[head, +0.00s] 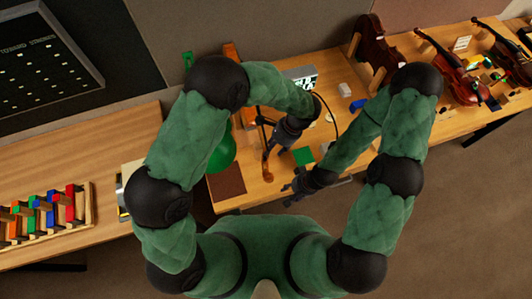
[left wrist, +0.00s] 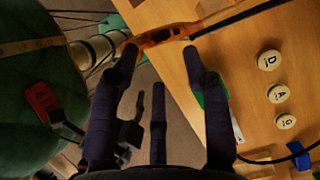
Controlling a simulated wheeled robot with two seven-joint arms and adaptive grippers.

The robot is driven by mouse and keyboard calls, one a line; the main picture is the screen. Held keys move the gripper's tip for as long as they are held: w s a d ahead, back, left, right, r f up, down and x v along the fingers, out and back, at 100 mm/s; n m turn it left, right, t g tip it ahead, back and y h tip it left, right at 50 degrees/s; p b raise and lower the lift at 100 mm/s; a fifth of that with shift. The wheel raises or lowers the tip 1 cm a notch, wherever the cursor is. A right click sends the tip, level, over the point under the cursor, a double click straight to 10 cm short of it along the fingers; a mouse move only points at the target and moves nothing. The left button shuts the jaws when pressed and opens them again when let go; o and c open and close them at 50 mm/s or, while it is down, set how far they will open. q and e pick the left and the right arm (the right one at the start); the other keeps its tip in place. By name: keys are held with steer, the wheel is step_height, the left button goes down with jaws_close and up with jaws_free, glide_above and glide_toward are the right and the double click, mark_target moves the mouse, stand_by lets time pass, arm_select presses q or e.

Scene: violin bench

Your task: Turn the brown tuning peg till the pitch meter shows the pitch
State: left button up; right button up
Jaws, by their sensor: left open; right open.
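An orange-brown violin head (left wrist: 160,37) crosses between the fingertips of my left gripper (left wrist: 160,50) in the left wrist view, with a black fingerboard (left wrist: 240,14) running off to the upper right. The open fingers stand either side of it; I cannot tell whether they touch it. In the head view the scroll (head: 267,168) hangs just below my left gripper (head: 272,146). I cannot make out the brown tuning peg. A black-and-white screen (head: 302,78), perhaps the pitch meter, is partly behind my left arm; its reading is illegible. My right gripper (head: 292,188) is open and empty near the bench's front edge.
Round discs marked D (left wrist: 269,60), A (left wrist: 278,94) and G (left wrist: 286,121) lie on the bench. A block rack (head: 45,215) is at the left.

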mark_target(265, 158)
arm_select(q)
steer(key=p+x, duration=0.1)
steer(key=x, duration=0.6)
steer(key=shift+w+f, duration=0.1)
steer(key=shift+f, duration=0.15)
jaws_close()
